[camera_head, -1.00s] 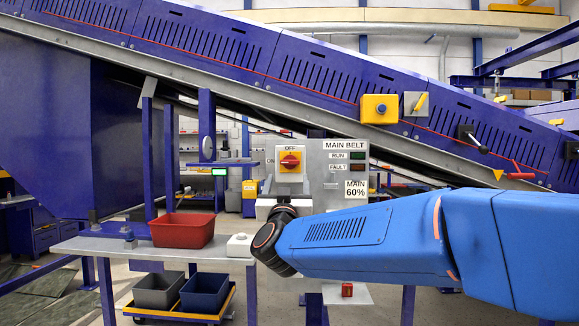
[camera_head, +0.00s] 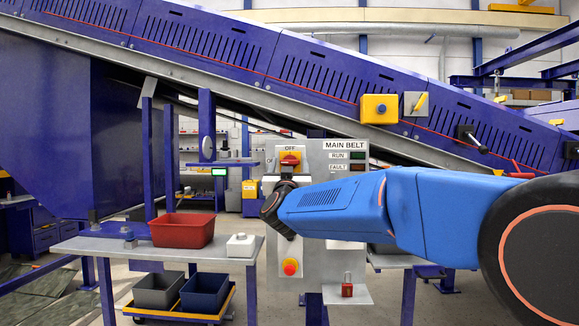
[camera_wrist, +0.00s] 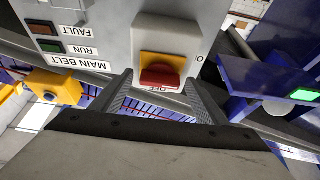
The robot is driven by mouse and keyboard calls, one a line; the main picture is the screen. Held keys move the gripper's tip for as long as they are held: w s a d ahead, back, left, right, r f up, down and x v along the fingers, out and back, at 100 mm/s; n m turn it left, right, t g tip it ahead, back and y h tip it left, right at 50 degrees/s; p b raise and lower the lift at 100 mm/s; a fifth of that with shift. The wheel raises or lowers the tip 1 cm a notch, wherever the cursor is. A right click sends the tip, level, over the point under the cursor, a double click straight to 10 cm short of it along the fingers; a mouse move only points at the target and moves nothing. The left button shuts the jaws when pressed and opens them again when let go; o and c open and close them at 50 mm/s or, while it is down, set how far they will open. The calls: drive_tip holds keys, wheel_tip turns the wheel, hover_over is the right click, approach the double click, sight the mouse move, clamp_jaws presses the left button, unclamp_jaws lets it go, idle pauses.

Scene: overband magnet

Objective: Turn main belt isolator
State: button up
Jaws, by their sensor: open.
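The main belt isolator is a red rotary knob (camera_head: 290,159) on a yellow plate, with an OFF label above it, on the grey MAIN BELT panel (camera_head: 325,205). In the wrist view, which is upside down, the red knob (camera_wrist: 161,77) sits at the middle on its yellow plate (camera_wrist: 160,42). My gripper (camera_wrist: 160,84) is open, with one grey finger towards each side of the knob. Nothing is held, and I cannot tell whether the fingers touch the knob. In the head view my dark wrist hides the panel just below the knob.
A red emergency button (camera_head: 290,267) is low on the panel, above a ledge with a red padlock (camera_head: 347,288). RUN (camera_head: 357,155) and FAULT (camera_head: 357,168) lamps are right of the knob. A table (camera_head: 75,246) with a red bin (camera_head: 182,230) stands left.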

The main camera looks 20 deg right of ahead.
drive_tip(key=c, duration=1.1)
drive_tip(key=shift+o, duration=0.2)
drive_tip(key=shift+m, duration=0.5)
drive_tip(key=m+h, duration=0.1)
drive_tip(key=m, duration=0.1)
drive_tip(key=m+g+h, duration=0.1)
drive_tip(key=m+h, duration=0.1)
drive_tip(key=m, duration=0.1)
drive_tip(key=shift+a+m+g, duration=0.2)
drive_tip(key=shift+m+g, duration=0.1)
drive_tip(key=m+g+h, duration=0.1)
drive_tip(key=m, duration=0.2)
drive_tip(key=m+g, duration=0.1)
drive_tip(key=m, duration=0.2)
drive_tip(key=shift+w+r+h, duration=0.1)
drive_tip(key=shift+h, duration=0.3)
drive_tip(key=m+g, duration=0.1)
drive_tip(key=m, duration=0.2)
drive_tip(key=m+g, duration=0.1)
drive_tip(key=m, duration=0.2)
drive_tip(key=shift+a+r+g, duration=0.1)
drive_tip(key=shift+r+g, duration=0.05)
drive_tip(key=shift+g, duration=0.25)
drive_tip(key=shift+m+g, duration=0.6)
drive_tip(key=shift+m, duration=1.4)
